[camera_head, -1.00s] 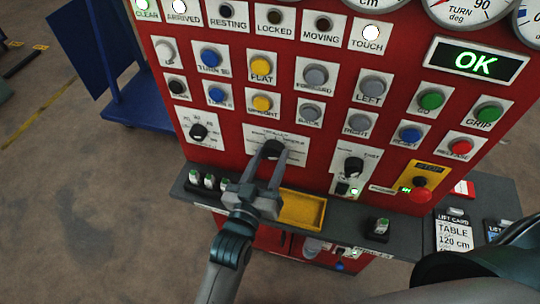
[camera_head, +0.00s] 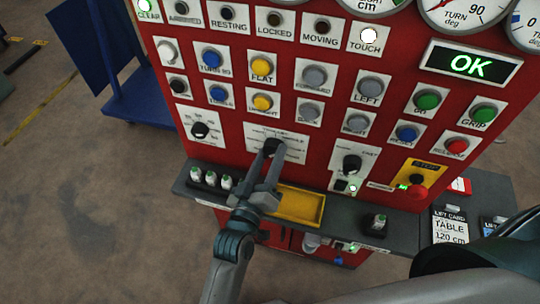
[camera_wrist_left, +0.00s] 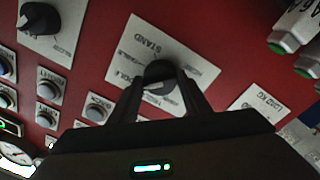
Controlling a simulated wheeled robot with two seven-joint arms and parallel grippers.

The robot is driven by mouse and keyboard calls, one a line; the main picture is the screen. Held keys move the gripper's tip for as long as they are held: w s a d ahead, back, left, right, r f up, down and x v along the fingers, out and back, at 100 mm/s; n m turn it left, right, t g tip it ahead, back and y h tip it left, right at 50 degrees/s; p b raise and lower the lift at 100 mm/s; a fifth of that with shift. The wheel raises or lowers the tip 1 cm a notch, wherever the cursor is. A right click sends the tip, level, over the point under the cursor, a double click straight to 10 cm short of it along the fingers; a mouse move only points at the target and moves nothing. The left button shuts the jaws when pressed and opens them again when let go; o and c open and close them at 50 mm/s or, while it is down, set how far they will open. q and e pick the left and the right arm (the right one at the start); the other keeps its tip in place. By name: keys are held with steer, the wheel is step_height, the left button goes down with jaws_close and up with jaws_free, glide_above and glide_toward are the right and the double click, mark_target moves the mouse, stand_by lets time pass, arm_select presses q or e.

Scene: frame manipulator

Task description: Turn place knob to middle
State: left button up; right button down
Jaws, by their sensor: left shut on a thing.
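The place knob (camera_head: 271,146) is a black knob on a white label plate (camera_head: 291,152) in the lower middle of the red panel. My left gripper (camera_head: 269,154) reaches up to it from below, with a finger on either side, shut on the knob. In the left wrist view the knob (camera_wrist_left: 160,72) shows between the two fingertips (camera_wrist_left: 158,88). Its plate (camera_wrist_left: 140,43) appears turned over there, with the word STAND readable. The fingers partly hide the knob, and I cannot tell exactly which mark it points to. My right gripper is out of view.
Other black knobs sit left (camera_head: 200,130) and right (camera_head: 351,164) of it. A grey ledge (camera_head: 345,212) below carries a yellow tray (camera_head: 318,208) and small green-topped items. The TOUCH lamp (camera_head: 369,36) is lit.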

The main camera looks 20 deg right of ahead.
arm_select(q)
steer(key=o, duration=1)
steer(key=shift+a, duration=0.1)
steer(key=shift+s+a+f+b, duration=0.15)
steer(key=shift+s+a+b, duration=0.2)
steer(key=shift+s, duration=0.2)
steer(key=shift+b+v, duration=2.1)
steer(key=shift+v, duration=5.85)
